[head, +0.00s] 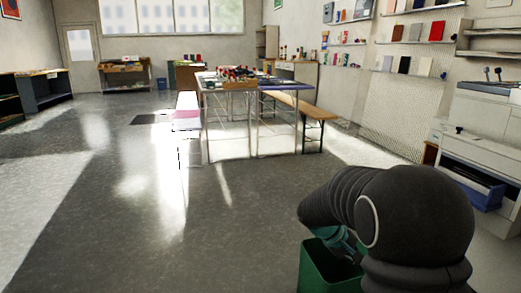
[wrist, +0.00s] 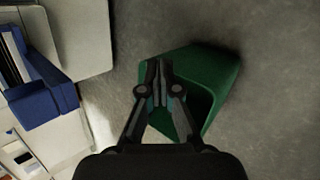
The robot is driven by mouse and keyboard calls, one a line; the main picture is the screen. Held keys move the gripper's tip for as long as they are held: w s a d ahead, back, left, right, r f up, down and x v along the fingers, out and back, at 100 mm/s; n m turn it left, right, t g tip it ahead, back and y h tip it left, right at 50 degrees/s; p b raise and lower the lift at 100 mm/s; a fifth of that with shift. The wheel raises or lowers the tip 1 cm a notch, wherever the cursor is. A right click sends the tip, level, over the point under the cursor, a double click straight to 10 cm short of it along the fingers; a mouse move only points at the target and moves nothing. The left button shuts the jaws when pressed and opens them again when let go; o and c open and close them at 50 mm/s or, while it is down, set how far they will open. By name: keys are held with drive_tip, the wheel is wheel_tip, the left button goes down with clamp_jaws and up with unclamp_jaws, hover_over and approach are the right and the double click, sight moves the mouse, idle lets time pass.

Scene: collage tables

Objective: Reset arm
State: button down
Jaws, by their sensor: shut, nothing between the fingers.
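My gripper (wrist: 158,72) points down in the wrist view with its two fingers together and nothing between them. It is over a green open-topped bin (wrist: 219,76), covering part of the bin's rim and opening. The inside of the bin is dark and I cannot tell what it holds. In the head view my dark arm is bent at the lower right, above the same green bin (head: 318,268), and hides much of it. The fingers are mostly hidden there.
A white cabinet (head: 477,150) with a blue tray (head: 488,197) stands right of my arm. A collage table (head: 215,90) with a bench (head: 318,113) is ahead. Low shelves (head: 45,92) stand at the left. The grey floor (head: 150,220) at left and centre is clear.

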drive_tip(key=s+a+r+m+t+y+p, duration=0.1)
drive_tip(key=s+a+r+y+p, duration=0.1)
drive_tip(key=s+r, duration=0.3)
drive_tip(key=s+a+r+m+t+y+p, duration=0.1)
drive_tip(key=s+a+r, duration=0.4)
drive_tip(key=s, duration=0.7)
drive_tip(key=s+a+r+m+t+y+p, duration=0.2)
drive_tip(key=s+a+r+t+y+p, duration=0.1)
drive_tip(key=s+r, duration=0.4)
drive_tip(key=shift+s+a+y, duration=0.55)
drive_tip(key=shift+s+y, duration=0.45)
drive_tip(key=shift+s, duration=0.2)
drive_tip(key=shift+a+r, duration=0.1)
